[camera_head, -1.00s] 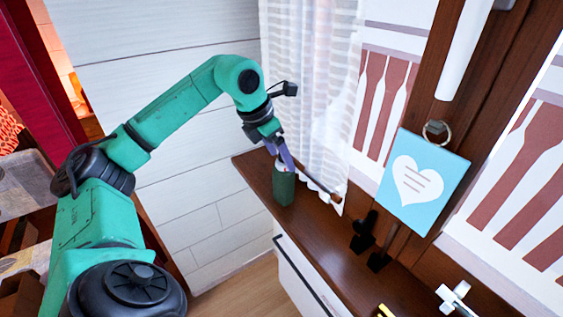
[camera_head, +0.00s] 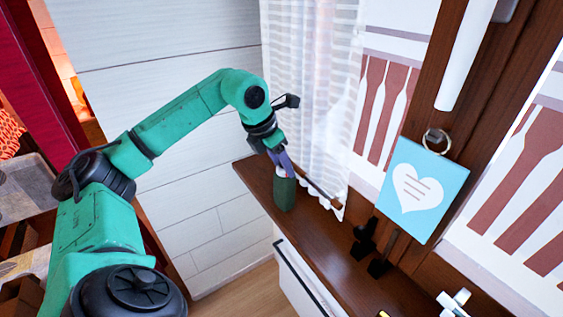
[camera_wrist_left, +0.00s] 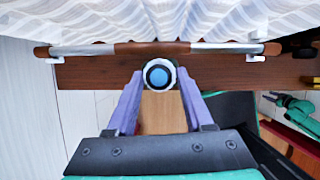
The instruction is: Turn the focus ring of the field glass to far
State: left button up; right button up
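The field glass (camera_head: 284,194) is a dark green upright cylinder on the brown wooden sill. In the left wrist view its top (camera_wrist_left: 158,75) shows a white ring around a blue lens. My left gripper (camera_head: 284,172) points down at the top of the field glass. In the left wrist view its two purple fingers (camera_wrist_left: 160,78) stand apart, one on each side of the ring, with narrow gaps. I cannot tell whether either finger touches it. Any marks on the focus ring are too small to see. My right gripper is not in view.
A rod (camera_wrist_left: 120,48) with the white curtain (camera_wrist_left: 200,20) lies close behind the field glass. A blue heart plaque (camera_head: 424,190) hangs to the right. Small black stands (camera_head: 364,240) occupy the sill. The sill (camera_head: 318,238) between is clear.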

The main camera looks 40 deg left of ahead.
pick_arm(q)
jog(key=o, duration=0.4)
jog(key=p+v, duration=0.3)
jog(key=v, duration=1.1)
jog(key=shift+s+r, duration=0.15)
jog(key=shift+r, duration=0.15)
